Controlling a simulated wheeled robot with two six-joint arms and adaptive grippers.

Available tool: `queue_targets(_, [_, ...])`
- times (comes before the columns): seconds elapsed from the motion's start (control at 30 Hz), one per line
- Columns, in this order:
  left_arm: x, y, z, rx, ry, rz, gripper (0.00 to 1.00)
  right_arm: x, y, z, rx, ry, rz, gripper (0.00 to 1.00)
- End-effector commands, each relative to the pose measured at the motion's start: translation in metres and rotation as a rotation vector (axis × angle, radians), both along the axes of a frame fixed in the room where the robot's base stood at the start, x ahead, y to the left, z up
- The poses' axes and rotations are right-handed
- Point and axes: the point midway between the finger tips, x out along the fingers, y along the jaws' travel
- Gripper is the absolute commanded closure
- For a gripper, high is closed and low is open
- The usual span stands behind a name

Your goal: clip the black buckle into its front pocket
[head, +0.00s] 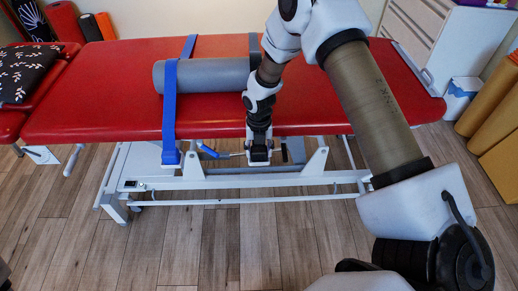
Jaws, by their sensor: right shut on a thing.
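My right gripper (259,158) is low at the front edge of the red couch, pointing down. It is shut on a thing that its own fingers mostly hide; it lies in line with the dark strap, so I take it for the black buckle. The dark strap (254,45) shows at the couch's far edge and runs behind the grey roll; my arm hides its front part. The black buckle's front pocket is hidden behind the gripper, so I cannot tell whether the buckle is in it. My left gripper is not in view.
A blue strap (170,100) crosses the grey roll (205,76) and ends in a blue buckle (171,157) at the front. The red couch (90,110) stands on a white frame (225,182). A blue-handled lever (209,150) sits left of the gripper. The floor in front is clear.

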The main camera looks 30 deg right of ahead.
Motion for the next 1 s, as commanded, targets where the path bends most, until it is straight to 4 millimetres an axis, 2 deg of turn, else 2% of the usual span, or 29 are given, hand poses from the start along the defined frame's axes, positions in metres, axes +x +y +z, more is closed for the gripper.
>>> queue_targets(0.17, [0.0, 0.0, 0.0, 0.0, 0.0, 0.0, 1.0, 0.0, 0.0, 0.0, 0.0, 0.0, 0.0, 0.84])
queue_targets(0.2, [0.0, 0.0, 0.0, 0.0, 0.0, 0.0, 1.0, 0.0, 0.0, 0.0, 0.0, 0.0, 0.0, 0.43])
queue_targets(0.27, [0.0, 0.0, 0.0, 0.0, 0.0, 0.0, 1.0, 0.0, 0.0, 0.0, 0.0, 0.0, 0.0, 0.22])
queue_targets(0.3, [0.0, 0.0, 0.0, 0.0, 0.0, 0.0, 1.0, 0.0, 0.0, 0.0, 0.0, 0.0, 0.0, 0.17])
queue_targets(0.67, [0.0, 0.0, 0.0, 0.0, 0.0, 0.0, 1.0, 0.0, 0.0, 0.005, 0.0, -0.001, 0.0, 0.17])
queue_targets(0.77, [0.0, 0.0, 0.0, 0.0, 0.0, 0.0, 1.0, 0.001, 0.0, 0.02, 0.001, -0.004, 0.0, 0.17])
queue_targets(1.0, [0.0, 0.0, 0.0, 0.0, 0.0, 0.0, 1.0, 0.001, 0.0, 0.081, 0.0, -0.006, 0.0, 0.17])
